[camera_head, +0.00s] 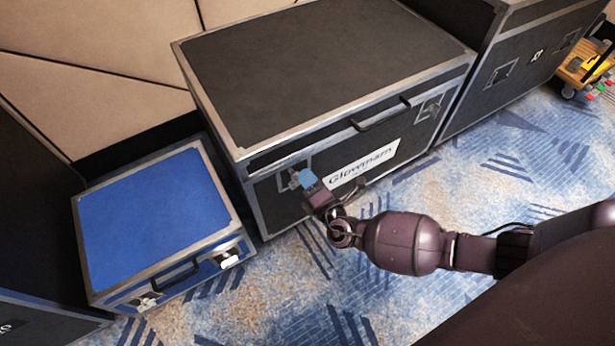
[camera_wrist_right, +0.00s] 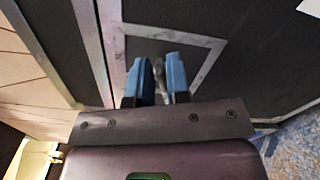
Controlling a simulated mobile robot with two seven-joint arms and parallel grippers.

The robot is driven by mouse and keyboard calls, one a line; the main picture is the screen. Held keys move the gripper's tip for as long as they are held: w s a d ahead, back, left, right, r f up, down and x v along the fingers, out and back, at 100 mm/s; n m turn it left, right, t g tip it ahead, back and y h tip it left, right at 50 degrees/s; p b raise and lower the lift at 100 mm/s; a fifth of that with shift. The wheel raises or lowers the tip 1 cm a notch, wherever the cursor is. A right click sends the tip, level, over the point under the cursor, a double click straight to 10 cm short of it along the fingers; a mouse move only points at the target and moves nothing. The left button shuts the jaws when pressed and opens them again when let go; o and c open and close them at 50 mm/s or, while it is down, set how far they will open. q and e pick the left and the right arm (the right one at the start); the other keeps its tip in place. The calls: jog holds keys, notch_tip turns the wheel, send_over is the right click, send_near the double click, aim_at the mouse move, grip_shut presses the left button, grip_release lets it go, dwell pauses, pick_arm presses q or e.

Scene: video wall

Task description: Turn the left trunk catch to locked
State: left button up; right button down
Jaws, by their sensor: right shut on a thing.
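The large black trunk (camera_head: 330,65) with metal edges stands in the middle of the head view, its lid down. Its left catch (camera_head: 292,180) is on the front face, left of the "Glowmann" label, partly hidden by my gripper. My right gripper (camera_head: 304,179) is at this catch. In the right wrist view the blue fingers (camera_wrist_right: 158,75) are closed on the narrow metal catch piece between them, in front of the metal catch plate (camera_wrist_right: 205,50). The catch's exact angle is hard to tell. The trunk's right catch (camera_head: 430,107) is clear of my arm. My left gripper is out of view.
A smaller blue case (camera_head: 150,215) stands left of the trunk. Another black case (camera_head: 520,60) stands to the right. A yellow cart (camera_head: 585,68) is at the far right. Patterned carpet (camera_head: 420,190) lies open in front of the trunk.

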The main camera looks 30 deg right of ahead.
jog(key=shift+w+d+m, duration=0.1)
jog(key=shift+w+m, duration=0.1)
jog(key=shift+m, duration=0.85)
jog(key=shift+w+d+m, duration=0.1)
jog(key=shift+w+m, duration=0.1)
jog(key=shift+m, duration=0.85)
jog(key=c, duration=1.3)
grip_release()
jog(key=shift+f, duration=0.1)
jog(key=shift+c, duration=0.2)
jog(key=shift+o, duration=0.4)
jog(key=shift+f, duration=0.1)
jog(key=shift+a, duration=0.15)
jog(key=shift+s+f, duration=0.1)
jog(key=shift+s, duration=0.05)
jog(key=s+p, duration=0.1)
jog(key=s, duration=0.9)
jog(key=shift+s+d, duration=0.2)
jog(key=shift+s, duration=0.1)
